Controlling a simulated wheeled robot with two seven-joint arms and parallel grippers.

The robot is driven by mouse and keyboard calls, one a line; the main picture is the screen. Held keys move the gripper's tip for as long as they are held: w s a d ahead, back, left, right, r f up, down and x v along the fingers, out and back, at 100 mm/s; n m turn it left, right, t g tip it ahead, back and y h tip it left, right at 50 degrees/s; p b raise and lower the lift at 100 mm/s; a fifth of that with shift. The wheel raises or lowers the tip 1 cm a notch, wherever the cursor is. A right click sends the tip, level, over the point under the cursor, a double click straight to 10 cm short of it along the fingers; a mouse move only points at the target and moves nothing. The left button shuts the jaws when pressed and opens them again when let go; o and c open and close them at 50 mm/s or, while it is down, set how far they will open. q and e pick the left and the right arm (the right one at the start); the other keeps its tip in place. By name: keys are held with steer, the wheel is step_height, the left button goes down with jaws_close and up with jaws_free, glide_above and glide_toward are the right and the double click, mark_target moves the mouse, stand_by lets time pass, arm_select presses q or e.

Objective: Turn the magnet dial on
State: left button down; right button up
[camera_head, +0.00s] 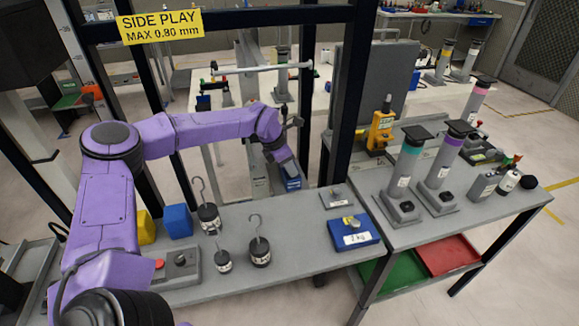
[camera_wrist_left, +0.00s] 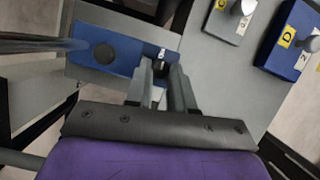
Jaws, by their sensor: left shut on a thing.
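The magnet base is a blue block (camera_head: 292,184) at the back edge of the near bench, by the dark frame. In the left wrist view the blue block (camera_wrist_left: 125,62) shows its top with a round dark spot. The small dark magnet dial (camera_wrist_left: 160,66) with a pale mark is at its right end. My right gripper is not in view.
Hooked weights (camera_head: 260,252) stand on the near bench, with a blue box (camera_head: 177,221) and a red-button control box (camera_head: 180,270) to their left. Dark frame posts (camera_head: 353,80) flank my arm.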

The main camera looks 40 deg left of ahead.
arm_select(q)
steer(key=c, duration=1)
jaws_free()
steer(key=shift+r, duration=0.15)
steer(key=b+v, duration=0.1)
steer(key=v, duration=0.9)
steer(key=shift+r, duration=0.15)
